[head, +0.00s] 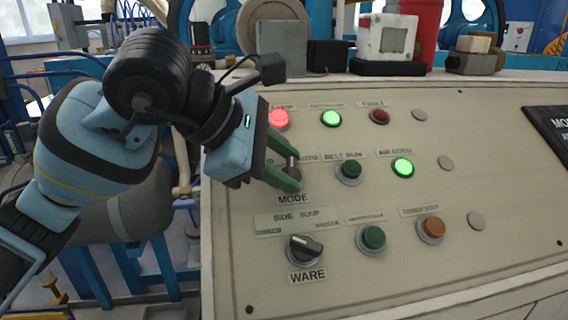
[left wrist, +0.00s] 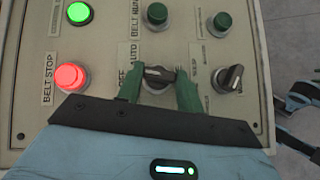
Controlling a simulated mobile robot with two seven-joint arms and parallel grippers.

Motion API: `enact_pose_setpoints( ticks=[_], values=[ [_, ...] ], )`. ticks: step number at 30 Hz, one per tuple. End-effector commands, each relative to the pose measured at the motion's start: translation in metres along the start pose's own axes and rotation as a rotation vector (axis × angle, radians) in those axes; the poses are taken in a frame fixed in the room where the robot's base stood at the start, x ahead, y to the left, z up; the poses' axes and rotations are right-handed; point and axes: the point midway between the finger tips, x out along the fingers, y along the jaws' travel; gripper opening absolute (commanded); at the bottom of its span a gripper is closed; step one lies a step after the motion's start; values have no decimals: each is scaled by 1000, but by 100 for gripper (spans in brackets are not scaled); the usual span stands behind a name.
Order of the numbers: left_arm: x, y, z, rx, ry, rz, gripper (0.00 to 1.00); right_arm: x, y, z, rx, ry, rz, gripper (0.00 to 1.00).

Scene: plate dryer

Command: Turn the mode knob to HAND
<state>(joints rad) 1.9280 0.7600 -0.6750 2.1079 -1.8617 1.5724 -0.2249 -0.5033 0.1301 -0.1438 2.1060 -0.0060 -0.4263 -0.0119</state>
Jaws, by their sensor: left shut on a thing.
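The mode knob (head: 292,163) is a dark selector on the sloped beige panel, above the MODE label. In the head view it is largely hidden by my left gripper (head: 283,170). In the left wrist view the knob (left wrist: 157,73) shows its black handle lying across between the two green fingers. My left gripper (left wrist: 158,82) is shut on this handle, one finger at each end. An AUTO label shows beside the knob; the other position labels are partly covered, and I cannot read HAND. My right gripper is not in view.
Below sits the WARE knob (head: 304,248). Close to the right is the dark green belt run button (head: 350,169). The red belt stop button (head: 279,119) and two green lamps are lit. An orange button (head: 432,228) is at lower right. Boxes (head: 388,40) stand along the panel's top edge.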

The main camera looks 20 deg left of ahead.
Motion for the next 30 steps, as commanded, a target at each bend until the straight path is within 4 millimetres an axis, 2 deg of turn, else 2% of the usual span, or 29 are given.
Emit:
enact_pose_setpoints(
  ticks=[18, 30],
  values=[
    [3, -9, 2, -408, -2, 411, 14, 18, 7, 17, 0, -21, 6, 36],
    [4, -11, 4, -614, 0, 614, 14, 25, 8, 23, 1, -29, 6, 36]
  ],
)
